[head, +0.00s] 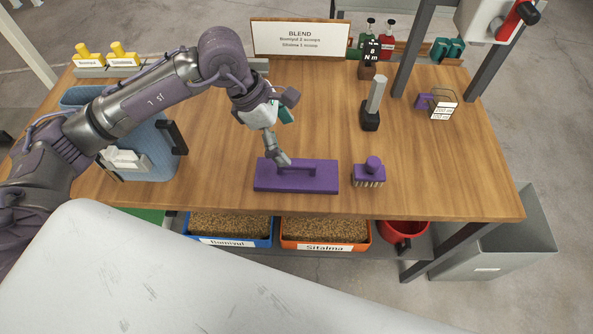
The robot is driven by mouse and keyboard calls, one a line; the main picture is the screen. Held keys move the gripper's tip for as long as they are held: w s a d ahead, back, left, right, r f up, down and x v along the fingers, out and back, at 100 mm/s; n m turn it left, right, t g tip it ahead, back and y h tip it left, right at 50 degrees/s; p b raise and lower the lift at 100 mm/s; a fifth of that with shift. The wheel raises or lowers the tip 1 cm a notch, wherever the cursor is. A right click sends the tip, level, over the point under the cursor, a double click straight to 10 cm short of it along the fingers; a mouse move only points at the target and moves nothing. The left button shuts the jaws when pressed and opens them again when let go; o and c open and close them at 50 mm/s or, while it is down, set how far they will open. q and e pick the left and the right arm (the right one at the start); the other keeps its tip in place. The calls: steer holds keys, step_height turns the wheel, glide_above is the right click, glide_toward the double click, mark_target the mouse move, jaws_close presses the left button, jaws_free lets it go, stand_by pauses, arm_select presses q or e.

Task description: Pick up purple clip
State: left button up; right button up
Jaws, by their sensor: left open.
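A small purple piece (423,101), which looks like the purple clip, sits on the right part of the wooden table, against a dark wire frame with a white label card (442,108). Its exact shape is too small to tell. My left gripper (278,154) is open, pointing down over the left half of a flat purple block with a handle (296,184), well to the left of the small purple piece. I cannot tell whether its fingers touch the block. My right gripper is not in view.
A purple brush (369,174) stands right of the flat block. A dark-based tool with a grey handle (375,100) stands between my gripper and the small purple piece. A blue basket (165,160) is at the left; a sign (300,38) and table posts are behind.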

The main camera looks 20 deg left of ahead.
mark_target(305, 164)
arm_select(q)
steer(key=shift+y, duration=0.3)
steer(key=x, duration=0.2)
steer(key=p+x, duration=0.1)
steer(key=x, duration=0.5)
steer(key=shift+w+a+f+p, duration=0.15)
steer(key=shift+a+f+p, duration=0.05)
steer(key=shift+a+p, duration=0.15)
steer(key=p+x, duration=0.1)
steer(key=x, duration=0.1)
steer(key=p+x, duration=0.1)
steer(key=x, duration=0.1)
steer(key=shift+w+d+f, duration=0.25)
steer(key=shift+d, duration=0.25)
steer(key=shift+f, duration=0.3)
steer(key=c, duration=0.8)
steer(key=shift+r, duration=0.15)
steer(key=shift+c, duration=0.2)
